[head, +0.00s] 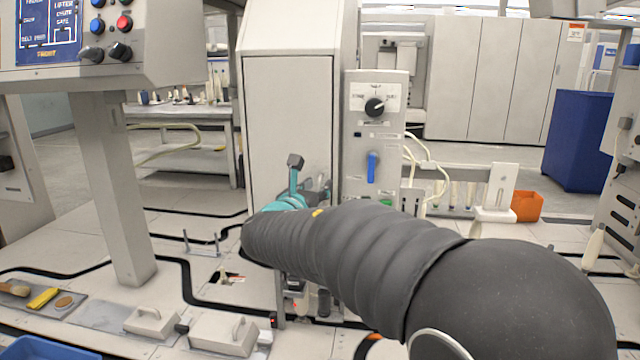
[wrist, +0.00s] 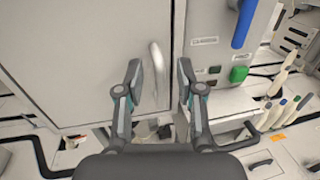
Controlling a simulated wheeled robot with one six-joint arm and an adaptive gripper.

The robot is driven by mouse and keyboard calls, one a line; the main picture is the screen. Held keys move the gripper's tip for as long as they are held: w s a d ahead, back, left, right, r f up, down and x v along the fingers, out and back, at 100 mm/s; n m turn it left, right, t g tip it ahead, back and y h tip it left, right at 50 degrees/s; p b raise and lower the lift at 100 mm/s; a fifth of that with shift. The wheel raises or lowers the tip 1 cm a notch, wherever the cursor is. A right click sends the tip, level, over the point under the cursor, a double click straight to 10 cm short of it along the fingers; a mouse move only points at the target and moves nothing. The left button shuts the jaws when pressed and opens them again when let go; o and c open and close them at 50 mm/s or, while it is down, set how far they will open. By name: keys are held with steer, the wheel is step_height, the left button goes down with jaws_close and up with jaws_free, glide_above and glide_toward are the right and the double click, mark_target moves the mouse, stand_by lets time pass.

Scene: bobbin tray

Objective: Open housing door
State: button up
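The housing door (head: 285,130) is a tall pale grey panel on the front of the housing, and it looks shut. It fills the upper left of the wrist view (wrist: 80,60). Its silver upright handle (wrist: 158,75) sits near the door's right edge. My gripper (wrist: 160,68) is open, with one finger to each side of the handle in the wrist view. I cannot tell whether the handle is inside the finger gap in depth; no finger visibly touches it. In the head view my gripper (head: 297,180) is in front of the lower door, largely hidden by my arm.
A control box (head: 374,135) with a black knob, blue lever and green button stands right of the door. A panel on a post (head: 118,190) stands at left. Lidded boxes (head: 222,333) and a tool tray (head: 40,303) lie low at front left. An orange bin (head: 526,206) is at right.

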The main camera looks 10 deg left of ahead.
steer(key=shift+w+d, duration=0.1)
steer(key=shift+w, duration=1)
jaws_close()
steer(key=shift+s, duration=0.15)
